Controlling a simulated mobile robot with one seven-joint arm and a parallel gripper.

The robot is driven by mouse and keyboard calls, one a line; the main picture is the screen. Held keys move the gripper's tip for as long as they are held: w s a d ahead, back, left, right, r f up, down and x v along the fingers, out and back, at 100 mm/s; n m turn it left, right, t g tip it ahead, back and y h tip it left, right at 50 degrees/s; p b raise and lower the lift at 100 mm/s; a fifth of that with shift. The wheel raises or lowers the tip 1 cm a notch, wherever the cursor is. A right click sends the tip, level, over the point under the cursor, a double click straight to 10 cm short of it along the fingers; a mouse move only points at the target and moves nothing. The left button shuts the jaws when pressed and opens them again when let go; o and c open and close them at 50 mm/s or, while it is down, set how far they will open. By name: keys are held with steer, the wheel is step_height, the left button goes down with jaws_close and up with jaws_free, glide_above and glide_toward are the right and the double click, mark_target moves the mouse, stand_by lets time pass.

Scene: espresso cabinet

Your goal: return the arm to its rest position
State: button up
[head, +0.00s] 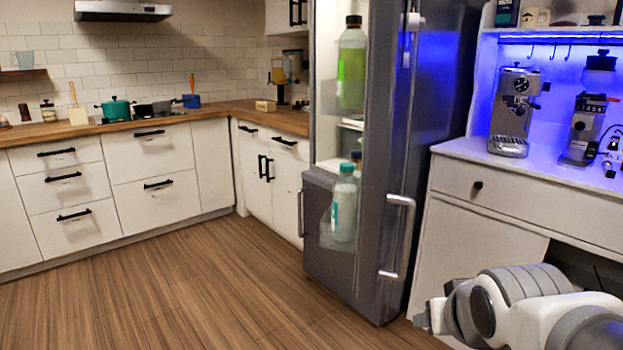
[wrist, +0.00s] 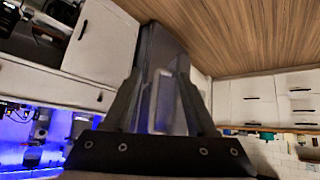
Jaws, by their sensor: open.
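My gripper (wrist: 160,98) shows in the wrist view with its two dark fingers apart and nothing between them. Beyond the fingers, in that view, stands the grey fridge (wrist: 163,48); the picture there is turned over, with the floor at the top. In the head view my arm (head: 530,308) shows at the lower right, bent in front of the white cabinet. The gripper's fingers cannot be made out in the head view.
The fridge (head: 388,160) stands near the arm, with bottles in its door side and handles sticking out. The white espresso cabinet (head: 480,235) is behind the arm and carries an espresso machine (head: 513,110) and a grinder (head: 583,130). The wooden floor (head: 200,290) at left is clear.

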steer(key=s+a+g+y, duration=0.1)
steer(key=s+a+g, duration=0.3)
steer(key=s, duration=0.5)
step_height(320, 180, up, 26)
steer(key=t+p, duration=0.1)
steer(key=p, duration=2.5)
steer(key=shift+a+r+n, duration=0.25)
steer(key=shift+a+n, duration=0.05)
steer(key=shift+n, duration=0.1)
steer(key=shift+d, duration=0.15)
